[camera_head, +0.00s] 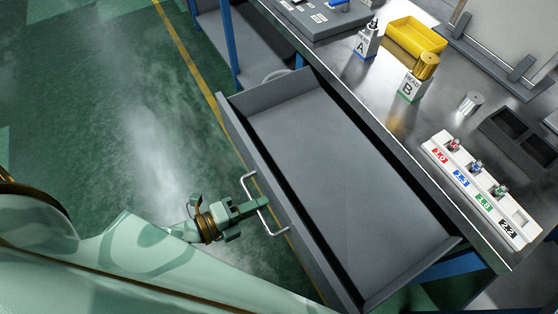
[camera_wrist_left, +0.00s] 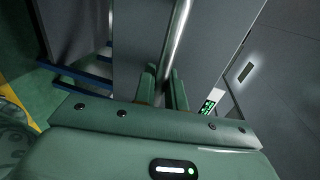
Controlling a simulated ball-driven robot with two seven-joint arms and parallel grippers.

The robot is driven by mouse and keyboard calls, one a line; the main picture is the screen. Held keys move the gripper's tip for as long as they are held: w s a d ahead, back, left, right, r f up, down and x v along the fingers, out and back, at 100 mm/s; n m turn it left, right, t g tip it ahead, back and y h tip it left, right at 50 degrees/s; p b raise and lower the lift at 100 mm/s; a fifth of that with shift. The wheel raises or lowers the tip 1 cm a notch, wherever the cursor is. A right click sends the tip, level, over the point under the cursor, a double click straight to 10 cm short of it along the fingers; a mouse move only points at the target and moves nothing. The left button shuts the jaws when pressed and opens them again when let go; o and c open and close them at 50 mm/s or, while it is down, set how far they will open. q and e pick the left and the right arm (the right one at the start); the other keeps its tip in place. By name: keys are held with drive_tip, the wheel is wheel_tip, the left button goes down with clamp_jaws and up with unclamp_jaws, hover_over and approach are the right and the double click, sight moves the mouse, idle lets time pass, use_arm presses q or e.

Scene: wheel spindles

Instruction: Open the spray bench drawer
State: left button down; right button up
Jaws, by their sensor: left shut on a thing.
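The spray bench drawer (camera_head: 320,170) is grey, stands pulled well out from under the bench and looks empty. Its metal bar handle (camera_head: 250,188) is on the front panel. My left gripper (camera_head: 258,205) is shut on the handle, around the middle of the bar. In the left wrist view the handle (camera_wrist_left: 177,40) runs up from between the two fingers (camera_wrist_left: 165,88), with the drawer front (camera_wrist_left: 140,40) beyond. My right gripper is in neither view.
The steel bench top (camera_head: 400,130) holds a bottle marked A (camera_head: 367,40), a gold-topped bottle marked B (camera_head: 417,78), a yellow tray (camera_head: 415,36), a white rack (camera_head: 480,190) with small coloured fittings, and a metal cylinder (camera_head: 470,103). Green floor (camera_head: 140,110) left of the drawer is clear.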

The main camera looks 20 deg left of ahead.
use_arm(q)
drive_tip(key=shift+f+v, duration=0.25)
drive_tip(key=shift+v, duration=0.95)
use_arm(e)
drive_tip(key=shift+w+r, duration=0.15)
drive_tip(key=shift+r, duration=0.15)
use_arm(q)
drive_tip(key=c, duration=1.6)
unclamp_jaws()
drive_tip(key=shift+o, duration=0.2)
